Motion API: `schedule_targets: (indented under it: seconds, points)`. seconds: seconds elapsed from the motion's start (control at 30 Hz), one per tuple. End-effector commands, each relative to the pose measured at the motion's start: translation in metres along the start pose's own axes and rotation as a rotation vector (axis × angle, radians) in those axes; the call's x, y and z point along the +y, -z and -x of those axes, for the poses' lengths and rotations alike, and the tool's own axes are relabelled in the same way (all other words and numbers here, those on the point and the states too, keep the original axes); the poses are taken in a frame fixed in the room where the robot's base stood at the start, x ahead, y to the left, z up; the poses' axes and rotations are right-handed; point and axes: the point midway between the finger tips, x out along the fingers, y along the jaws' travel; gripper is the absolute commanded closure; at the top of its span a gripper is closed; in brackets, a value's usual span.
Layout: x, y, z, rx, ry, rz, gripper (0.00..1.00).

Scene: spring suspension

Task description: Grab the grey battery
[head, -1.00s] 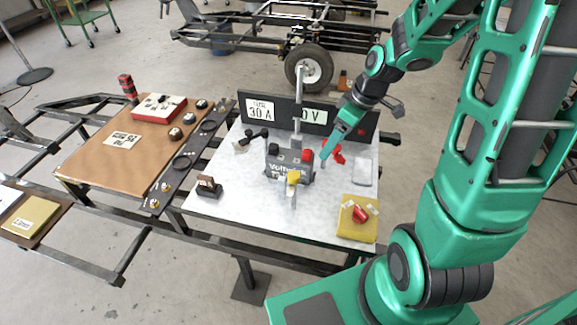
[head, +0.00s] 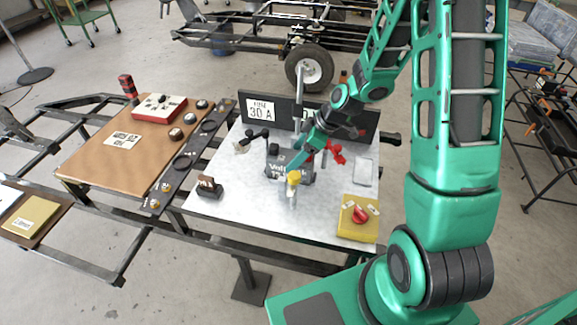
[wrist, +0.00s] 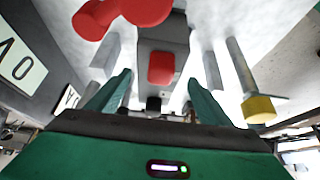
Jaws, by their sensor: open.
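The grey battery (head: 274,174) stands upright on the light metal tabletop, partly hidden by my arm in the head view. In the wrist view the battery (wrist: 165,38) lies below and between my fingers, with a red terminal cap (wrist: 161,69) and a black one (wrist: 153,103). My gripper (head: 297,166) is over the battery in the head view. In the wrist view my gripper (wrist: 158,92) is open, with one finger towards each side of the battery. I cannot tell whether the fingers touch it.
Metal posts stand close by the battery, one with a yellow top (head: 293,177). A dark panel (head: 285,112) stands behind.

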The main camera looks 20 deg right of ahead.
Motion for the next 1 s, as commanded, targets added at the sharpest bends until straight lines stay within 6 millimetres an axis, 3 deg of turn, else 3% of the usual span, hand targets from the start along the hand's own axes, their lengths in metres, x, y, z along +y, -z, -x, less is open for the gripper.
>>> schedule_targets:
  seconds: [0.4,0.77,1.0]
  points:
    - [0.005,-0.005,-0.044,-0.002,0.002,0.000,0.27]
    - [0.006,-0.004,-0.051,-0.001,-0.001,-0.001,0.27]
    - [0.006,-0.005,-0.051,-0.001,-0.001,-0.001,0.85]
